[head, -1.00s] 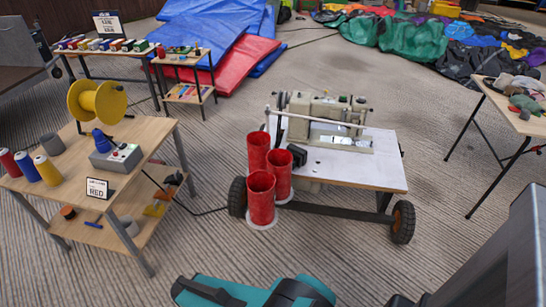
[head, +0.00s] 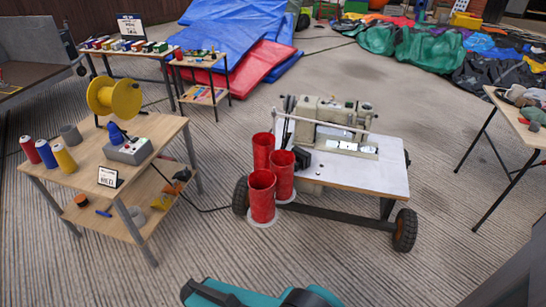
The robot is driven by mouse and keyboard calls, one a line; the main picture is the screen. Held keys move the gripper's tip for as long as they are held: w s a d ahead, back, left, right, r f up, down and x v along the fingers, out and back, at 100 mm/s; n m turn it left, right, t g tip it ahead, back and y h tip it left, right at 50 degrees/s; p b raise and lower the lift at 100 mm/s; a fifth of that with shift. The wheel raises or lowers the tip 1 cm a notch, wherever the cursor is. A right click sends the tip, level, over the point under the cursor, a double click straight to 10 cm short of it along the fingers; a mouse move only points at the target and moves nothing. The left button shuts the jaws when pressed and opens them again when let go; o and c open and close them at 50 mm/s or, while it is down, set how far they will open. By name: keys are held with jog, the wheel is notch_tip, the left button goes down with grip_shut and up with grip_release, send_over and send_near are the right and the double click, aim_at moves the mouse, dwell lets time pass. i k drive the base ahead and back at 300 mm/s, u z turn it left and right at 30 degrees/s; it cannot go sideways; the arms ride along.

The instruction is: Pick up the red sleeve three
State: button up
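Three open red tubes, which look like the red sleeves, stand close together at the left end of the sewing machine cart: a back one (head: 263,150), a right one (head: 281,178) and a front one (head: 262,200). No number is readable on them, so I cannot tell which is three. White discs show under the front and right tubes. A smaller red spool (head: 29,149) stands on the wooden table at left. My gripper is not in view; a teal and black part of me shows at the bottom edge, apart from the tubes.
The wheeled cart (head: 390,180) carries a sewing machine (head: 330,125). The wooden table (head: 150,170) holds a yellow reel (head: 114,97), spools and a small sign (head: 108,177). A cable crosses the floor between table and cart. Another table (head: 515,120) stands at right. The floor in front is open.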

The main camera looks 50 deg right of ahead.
aim_at(264, 143)
jog(key=u, duration=0.15)
jog(key=i, duration=0.95)
jog(key=z, duration=0.1)
